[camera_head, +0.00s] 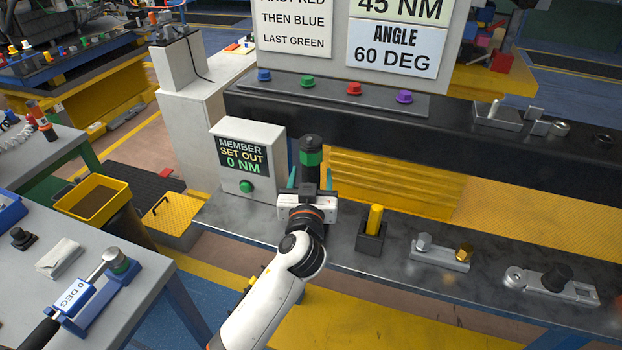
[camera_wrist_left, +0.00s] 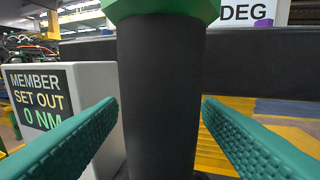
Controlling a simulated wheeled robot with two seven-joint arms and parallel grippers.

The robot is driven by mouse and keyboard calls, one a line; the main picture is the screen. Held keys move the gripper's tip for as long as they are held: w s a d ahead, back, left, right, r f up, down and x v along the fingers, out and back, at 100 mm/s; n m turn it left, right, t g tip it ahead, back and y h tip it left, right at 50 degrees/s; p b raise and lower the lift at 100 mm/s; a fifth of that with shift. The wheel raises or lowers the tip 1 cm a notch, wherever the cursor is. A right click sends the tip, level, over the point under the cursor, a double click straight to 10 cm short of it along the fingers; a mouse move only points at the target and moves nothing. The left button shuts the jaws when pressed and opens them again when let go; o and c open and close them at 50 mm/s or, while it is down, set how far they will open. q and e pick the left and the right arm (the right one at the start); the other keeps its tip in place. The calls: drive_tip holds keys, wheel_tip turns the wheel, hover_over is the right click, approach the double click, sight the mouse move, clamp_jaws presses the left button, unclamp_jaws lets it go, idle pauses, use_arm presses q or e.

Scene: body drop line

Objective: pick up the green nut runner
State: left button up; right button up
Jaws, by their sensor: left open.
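The green nut runner (camera_head: 311,158) stands upright on the grey bench, a black cylinder with a green band near its top. In the left wrist view its black body (camera_wrist_left: 160,95) fills the middle, with the green band at the top edge. My left gripper (camera_head: 306,180) is open, with one teal finger on each side of the black body. In the wrist view gaps show between the fingers and the body. The lower end of the nut runner is hidden behind the gripper in the head view. My right gripper is not in view.
A display box (camera_head: 250,158) reading "MEMBER SET OUT 0 NM" stands close on the left. A black holder with a yellow piece (camera_head: 374,220) stands to the right. Behind is a dark beam (camera_head: 450,125) with coloured buttons. Metal parts (camera_head: 440,252) lie further right on the bench.

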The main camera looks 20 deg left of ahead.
use_arm(q)
drive_tip(key=c, duration=1.2)
drive_tip(key=shift+r, duration=0.15)
clamp_jaws()
wheel_tip(320, 180, up, 18)
drive_tip(key=b, duration=0.2)
hover_over(311, 139)
drive_tip(key=shift+w, duration=0.1)
drive_tip(key=shift+o, duration=1.9)
unclamp_jaws()
clamp_jaws()
